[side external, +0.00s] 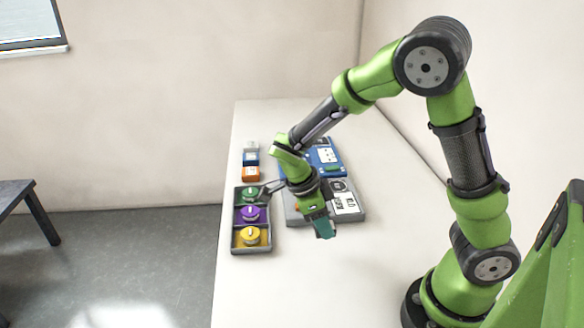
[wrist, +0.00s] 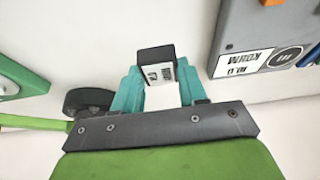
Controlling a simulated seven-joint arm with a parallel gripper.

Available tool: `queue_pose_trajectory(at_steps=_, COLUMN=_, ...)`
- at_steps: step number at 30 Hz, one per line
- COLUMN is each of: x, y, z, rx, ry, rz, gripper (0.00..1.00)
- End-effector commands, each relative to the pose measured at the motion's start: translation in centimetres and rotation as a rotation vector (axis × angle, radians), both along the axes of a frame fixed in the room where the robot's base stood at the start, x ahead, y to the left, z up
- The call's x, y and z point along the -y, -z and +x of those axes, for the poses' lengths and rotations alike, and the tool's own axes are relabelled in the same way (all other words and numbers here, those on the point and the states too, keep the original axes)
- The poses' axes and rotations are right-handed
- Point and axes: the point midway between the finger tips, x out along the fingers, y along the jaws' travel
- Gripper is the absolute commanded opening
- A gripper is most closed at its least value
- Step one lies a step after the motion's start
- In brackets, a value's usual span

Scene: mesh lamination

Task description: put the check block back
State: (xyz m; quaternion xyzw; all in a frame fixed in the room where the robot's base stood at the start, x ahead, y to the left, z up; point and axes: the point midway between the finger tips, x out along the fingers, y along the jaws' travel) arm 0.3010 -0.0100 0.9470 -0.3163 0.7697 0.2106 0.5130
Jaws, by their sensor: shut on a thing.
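My gripper (side external: 324,229) has teal fingers and hangs above the table, in front of the grey labelled unit. In the wrist view, my gripper (wrist: 159,76) is shut on a small block (wrist: 156,54) with a dark end and a white printed face; I take this to be the check block. The block sits between the two fingertips, clear of the grey unit. In the side view I cannot make out the block, as the fingers hide it.
The grey unit (side external: 352,213) bears a white printed label; it also shows in the wrist view (wrist: 232,38). A blue unit (side external: 325,142) lies behind it. A dark tray (side external: 237,247) holds green, purple and yellow knobbed pieces. Small blue (side external: 251,158) and orange (side external: 251,174) blocks stand behind the tray.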

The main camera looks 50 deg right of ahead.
Motion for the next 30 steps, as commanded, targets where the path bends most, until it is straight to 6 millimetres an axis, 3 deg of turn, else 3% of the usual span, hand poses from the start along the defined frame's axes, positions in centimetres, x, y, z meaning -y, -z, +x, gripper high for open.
queue_pose_trajectory(at_steps=13, x=0.1, y=5.7, z=0.0, rx=-0.002, ry=-0.004, rz=-0.001, gripper=0.05)
queue_pose_trajectory(at_steps=25, x=0.0, y=6.2, z=0.0, rx=0.001, ry=-0.005, rz=0.001, gripper=0.05)
queue_pose_trajectory(at_steps=26, x=0.0, y=6.2, z=0.0, rx=0.001, ry=-0.005, rz=0.001, gripper=0.45)
queue_pose_trajectory(at_steps=30, x=0.0, y=6.1, z=0.0, rx=0.001, ry=-0.005, rz=0.001, gripper=0.66)
